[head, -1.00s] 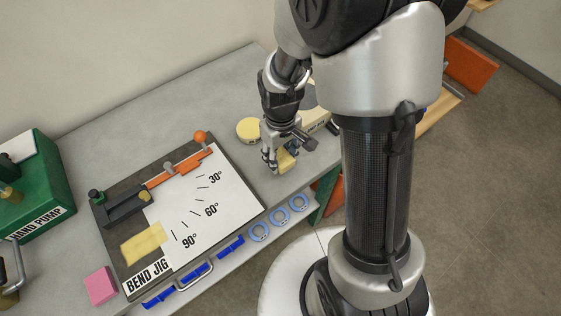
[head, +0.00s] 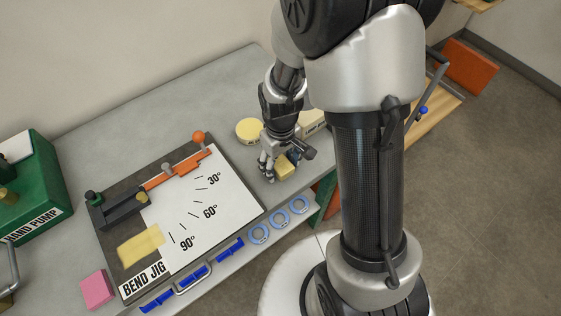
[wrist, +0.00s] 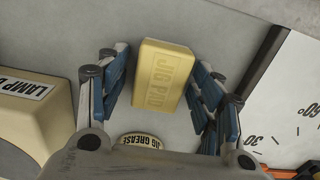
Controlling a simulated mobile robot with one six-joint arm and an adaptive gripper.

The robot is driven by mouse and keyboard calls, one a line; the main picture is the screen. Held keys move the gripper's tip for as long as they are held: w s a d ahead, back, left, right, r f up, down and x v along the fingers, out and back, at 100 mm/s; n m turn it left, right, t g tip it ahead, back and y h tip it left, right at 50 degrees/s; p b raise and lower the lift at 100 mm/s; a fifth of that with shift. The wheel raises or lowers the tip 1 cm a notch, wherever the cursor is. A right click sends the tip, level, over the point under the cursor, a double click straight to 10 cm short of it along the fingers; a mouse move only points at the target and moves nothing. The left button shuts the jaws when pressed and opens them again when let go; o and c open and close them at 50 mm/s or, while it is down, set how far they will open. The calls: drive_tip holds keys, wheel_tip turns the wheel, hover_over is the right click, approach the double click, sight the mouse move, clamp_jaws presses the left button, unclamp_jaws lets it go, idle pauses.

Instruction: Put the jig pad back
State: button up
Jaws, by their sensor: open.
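The jig pad (head: 287,167) is a pale yellow block lying on the grey bench near its front edge, right of the bend jig. In the wrist view the jig pad (wrist: 162,78) shows its raised lettering. My gripper (wrist: 158,88) is open, with blue-padded fingers on both sides of the pad and gaps visible. In the head view my gripper (head: 274,168) is low over the bench at the pad. The bend jig board (head: 228,165) lies to the left, with a flat yellow rectangle (head: 141,245) near its lower left.
A round yellow jig grease tin (head: 248,130) and a cream labelled block (head: 312,122) stand close to my gripper. A pink block (head: 97,289) and a green hand pump (head: 35,190) are at the left. Bare bench lies behind the jig.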

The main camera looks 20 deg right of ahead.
wheel_tip(320, 180, up, 12)
drive_tip(key=r+p, duration=0.1)
drive_tip(key=p, duration=0.3)
wheel_tip(320, 180, up, 9)
drive_tip(key=m+t, duration=0.1)
drive_tip(key=t, duration=0.1)
hover_over(280, 163)
drive_tip(key=s, duration=0.4)
drive_tip(key=s+r+m+t, duration=0.2)
drive_tip(key=s+r, duration=0.5)
drive_tip(key=s, duration=0.4)
drive_tip(key=shift+r+m+t, duration=0.25)
drive_tip(key=shift+m+t, duration=0.05)
drive_tip(key=shift+d, duration=0.1)
